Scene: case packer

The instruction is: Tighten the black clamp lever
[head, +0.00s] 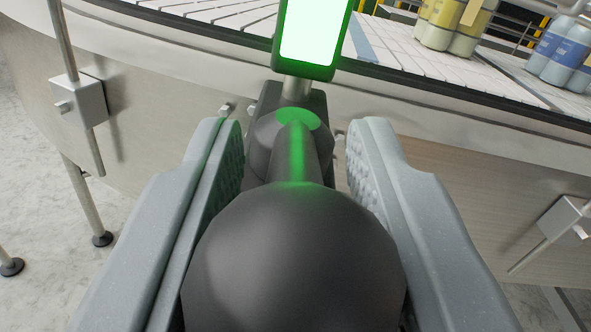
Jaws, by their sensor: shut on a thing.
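The black clamp lever (290,250) points toward me, with a large round knob at its near end and a narrower arm running back to a round hub. The hub sits on a dark bracket at the side of the conveyor. My gripper (295,155) has one grey finger on each side of the lever. The fingers are shut on it around the knob and arm. The exact contact is hidden behind the knob. A green glow lies on the hub and arm.
A lit panel with a green frame (312,35) stands on a post just behind the hub. The conveyor (420,65) runs across behind, carrying yellow bottles (445,25) and blue bottles (560,50). Metal rod brackets (78,100) flank both sides. Bare floor shows at left.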

